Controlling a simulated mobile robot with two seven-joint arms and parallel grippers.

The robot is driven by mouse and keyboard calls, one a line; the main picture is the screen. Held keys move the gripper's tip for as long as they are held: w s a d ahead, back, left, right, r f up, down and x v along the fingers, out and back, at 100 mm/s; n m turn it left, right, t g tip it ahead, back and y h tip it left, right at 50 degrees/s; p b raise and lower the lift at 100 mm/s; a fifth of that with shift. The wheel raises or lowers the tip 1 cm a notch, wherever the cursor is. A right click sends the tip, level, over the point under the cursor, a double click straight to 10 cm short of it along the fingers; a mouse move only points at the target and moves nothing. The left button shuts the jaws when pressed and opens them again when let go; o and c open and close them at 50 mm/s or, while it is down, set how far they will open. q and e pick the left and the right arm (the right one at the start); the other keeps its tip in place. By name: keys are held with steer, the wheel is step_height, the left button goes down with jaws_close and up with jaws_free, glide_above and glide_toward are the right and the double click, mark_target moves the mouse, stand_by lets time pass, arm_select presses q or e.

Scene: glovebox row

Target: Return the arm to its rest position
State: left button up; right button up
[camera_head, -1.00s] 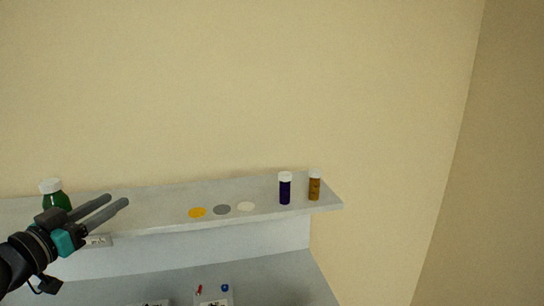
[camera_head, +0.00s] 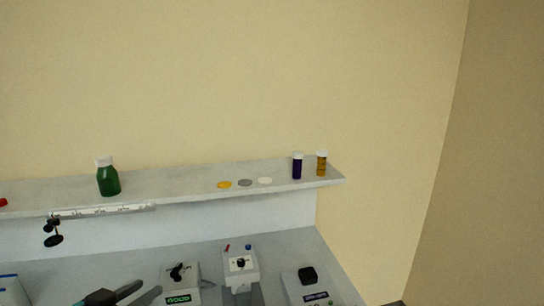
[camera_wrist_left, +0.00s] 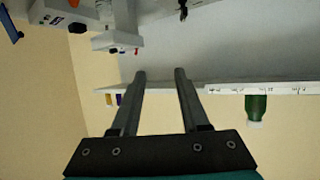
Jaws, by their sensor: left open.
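My left gripper (camera_head: 140,294) is at the bottom left of the head view, low in front of the bench and below the shelf. In the left wrist view its two fingers (camera_wrist_left: 160,76) are spread apart with nothing between them, so it is open and empty. That view appears upside down, with the bench above and the shelf edge beyond the fingertips. My right gripper is not in view.
The shelf (camera_head: 180,187) holds a green bottle (camera_head: 109,181), three discs (camera_head: 245,183), a purple bottle (camera_head: 297,167) and an amber bottle (camera_head: 321,165). Below, the bench (camera_head: 215,255) carries several devices, including a white one labelled GOOD (camera_head: 180,282).

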arm_select(q)
steer(key=s+d+f+g+y, duration=0.1)
steer(key=s+d+f+g, duration=0.25)
steer(key=s, duration=0.45)
steer(key=s+d+f+n+g+y, duration=0.1)
steer(key=s+d+f+g, duration=0.3)
steer(key=s, duration=0.5)
steer(key=s+d+f+g+y, duration=0.1)
steer(key=s+d+f+g, duration=0.1)
steer(key=s+f, duration=0.5)
step_height(320, 180, down, 25)
steer(key=s+g+b, duration=0.1)
steer(key=s+b, duration=0.1)
steer(key=b, duration=0.3)
steer(key=s+a+f+g+b, duration=0.1)
steer(key=s+a+f+b, duration=0.2)
steer(key=s+f, duration=1.3)
step_height(320, 180, down, 4)
steer(key=shift+r+b, duration=0.1)
steer(key=shift+b, duration=0.9)
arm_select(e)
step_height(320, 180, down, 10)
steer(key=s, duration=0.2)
